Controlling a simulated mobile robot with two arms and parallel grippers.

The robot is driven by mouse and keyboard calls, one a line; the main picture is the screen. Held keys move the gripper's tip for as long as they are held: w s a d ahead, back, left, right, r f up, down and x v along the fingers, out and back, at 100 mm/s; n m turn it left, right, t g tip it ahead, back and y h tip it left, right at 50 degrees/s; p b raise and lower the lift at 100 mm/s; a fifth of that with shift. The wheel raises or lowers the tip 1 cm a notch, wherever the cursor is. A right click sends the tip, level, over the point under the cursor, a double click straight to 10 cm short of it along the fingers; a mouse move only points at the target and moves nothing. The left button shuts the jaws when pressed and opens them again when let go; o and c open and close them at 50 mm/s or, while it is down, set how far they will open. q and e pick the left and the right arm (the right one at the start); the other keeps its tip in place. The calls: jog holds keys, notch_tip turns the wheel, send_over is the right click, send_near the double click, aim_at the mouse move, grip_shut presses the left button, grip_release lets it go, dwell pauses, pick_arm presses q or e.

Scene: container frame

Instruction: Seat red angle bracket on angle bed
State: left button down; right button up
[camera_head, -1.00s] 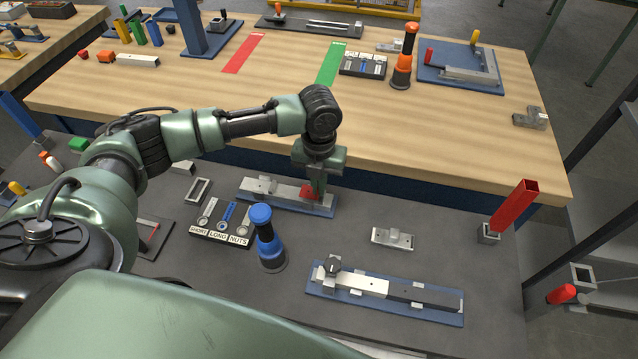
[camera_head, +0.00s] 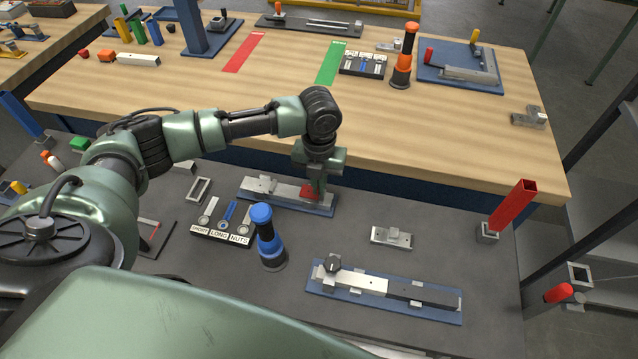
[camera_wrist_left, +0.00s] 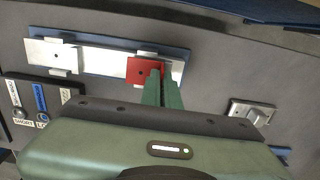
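The red angle bracket (camera_head: 309,192) is at the right end of the angle bed, a blue plate (camera_head: 287,203) with light metal parts on it. In the left wrist view the bracket (camera_wrist_left: 141,70) lies flat over the metal strip near the bed's right end (camera_wrist_left: 182,57). My left gripper (camera_head: 319,188) points down at the bracket's right side. Its green fingers (camera_wrist_left: 162,88) are close together with the bracket's edge between them. They hide that part, and I cannot tell whether the bracket rests fully on the bed. My right gripper is not in view.
A blue-handled tool (camera_head: 264,238) and a labelled tray (camera_head: 221,235) stand in front of the bed. A metal block (camera_head: 391,237) lies to the right. Another blue fixture (camera_head: 435,311) is at the front right. The wooden bench (camera_head: 420,150) rises behind.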

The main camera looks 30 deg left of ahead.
pick_arm(q)
jog(key=shift+f, duration=0.45)
jog(key=c, duration=1.6)
grip_release()
jog(key=shift+o, duration=0.3)
jog(key=o, duration=0.5)
notch_tip(320, 180, up, 7)
jog(key=p, duration=0.7)
